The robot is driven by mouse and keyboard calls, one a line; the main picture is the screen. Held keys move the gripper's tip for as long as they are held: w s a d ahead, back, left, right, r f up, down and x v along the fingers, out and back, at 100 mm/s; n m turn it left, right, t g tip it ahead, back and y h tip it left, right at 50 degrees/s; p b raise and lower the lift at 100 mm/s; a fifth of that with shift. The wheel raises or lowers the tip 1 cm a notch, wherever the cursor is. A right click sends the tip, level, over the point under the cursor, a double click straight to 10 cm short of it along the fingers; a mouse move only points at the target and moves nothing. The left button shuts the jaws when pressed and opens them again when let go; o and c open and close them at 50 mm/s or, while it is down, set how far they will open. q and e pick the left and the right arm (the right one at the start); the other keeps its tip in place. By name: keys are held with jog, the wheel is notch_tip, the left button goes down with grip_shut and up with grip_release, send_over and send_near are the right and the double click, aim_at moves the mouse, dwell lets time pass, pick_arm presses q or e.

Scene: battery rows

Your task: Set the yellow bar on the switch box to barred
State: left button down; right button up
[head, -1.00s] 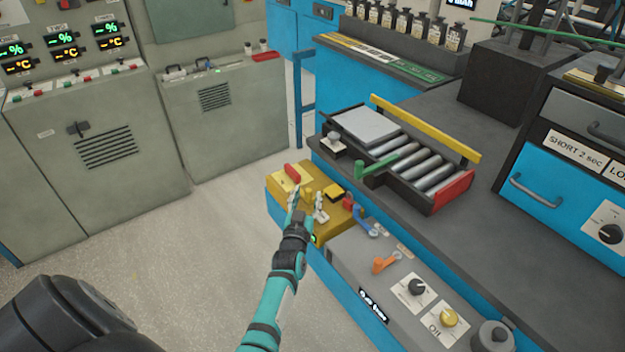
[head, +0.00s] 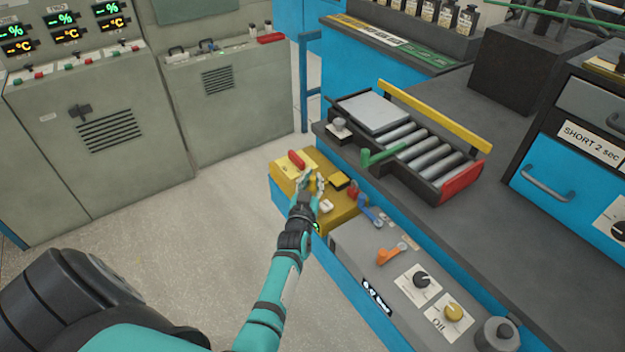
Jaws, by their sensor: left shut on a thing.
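The yellow switch box (head: 345,211) sits low at the left end of the grey control panel. My right gripper is not in view.
Right of the box are a blue lever (head: 371,215), an orange lever (head: 393,255) and knobs on the grey panel (head: 350,241). A roller tray with a yellow rail (head: 435,115) stands on the dark bench behind. Open floor (head: 200,240) lies left.

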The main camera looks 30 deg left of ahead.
pick_arm(q)
jog(key=shift+w+f, duration=0.1)
jog(key=shift+f, duration=0.2)
jog(key=shift+w+a+r+b, duration=0.1)
jog(key=shift+w+a+b, duration=0.1)
jog(key=shift+a, duration=0.45)
jog(key=shift+w+a+b, duration=0.1)
jog(key=shift+w+a, duration=0.1)
jog(key=shift+a, duration=0.4)
jog(key=c, duration=1.2)
grip_release()
jog(key=shift+s+a+r, duration=0.15)
jog(key=shift+s+a, duration=0.05)
jog(key=shift+o, duration=0.2)
jog(key=shift+d, duration=0.2)
jog(key=v, duration=0.7)
jog(key=shift+s, duration=0.15)
